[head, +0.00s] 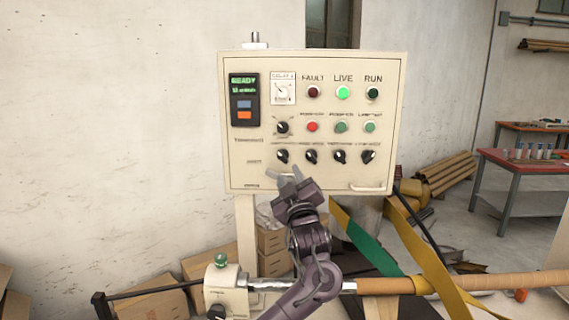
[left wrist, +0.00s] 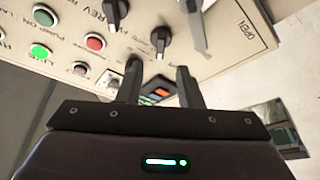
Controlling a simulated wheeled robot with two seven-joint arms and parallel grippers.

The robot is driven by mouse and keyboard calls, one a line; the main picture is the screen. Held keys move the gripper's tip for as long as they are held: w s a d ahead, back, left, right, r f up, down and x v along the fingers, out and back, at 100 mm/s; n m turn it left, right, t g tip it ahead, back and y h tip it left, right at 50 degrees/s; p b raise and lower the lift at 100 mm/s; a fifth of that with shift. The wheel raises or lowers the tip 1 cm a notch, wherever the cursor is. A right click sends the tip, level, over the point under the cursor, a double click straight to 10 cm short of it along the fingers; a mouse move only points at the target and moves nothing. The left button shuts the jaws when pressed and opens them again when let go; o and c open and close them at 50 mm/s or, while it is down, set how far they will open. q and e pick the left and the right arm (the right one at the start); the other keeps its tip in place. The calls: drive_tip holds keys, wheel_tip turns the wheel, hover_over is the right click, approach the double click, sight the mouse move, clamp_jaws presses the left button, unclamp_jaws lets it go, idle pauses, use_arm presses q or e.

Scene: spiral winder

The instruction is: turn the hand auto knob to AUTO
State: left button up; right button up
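The cream control panel (head: 232,165) stands upright in front of me. It has a row of black knobs along the bottom, at the left (head: 282,156), then (head: 311,156), (head: 340,156) and the right (head: 368,156), plus another black knob (head: 282,127) above. Their labels are too small to read in the head view, so I cannot tell which one is the hand auto knob. My left gripper (head: 288,178) is just below the leftmost bottom knob. In the left wrist view its fingers (left wrist: 158,78) are apart with nothing between them; a black knob (left wrist: 160,38) lies just beyond. My right gripper is out of view.
The panel carries a display (head: 244,99), lit green LIVE lamp (head: 343,92), red button (head: 312,127) and a handle (head: 367,188) at lower right. Below are a winder shaft with a brown tube (head: 395,286) and yellow strip (head: 425,258). Cardboard boxes (head: 160,300) stand lower left.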

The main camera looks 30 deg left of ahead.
sight(283, 159)
use_arm(q)
drive_tip(key=p+x, duration=0.3)
drive_tip(key=x, duration=0.2)
drive_tip(key=shift+w+a+r, duration=0.2)
drive_tip(key=shift+w+a, duration=0.5)
drive_tip(key=shift+w, duration=0.05)
drive_tip(key=shift+c, duration=0.4)
clamp_jaws()
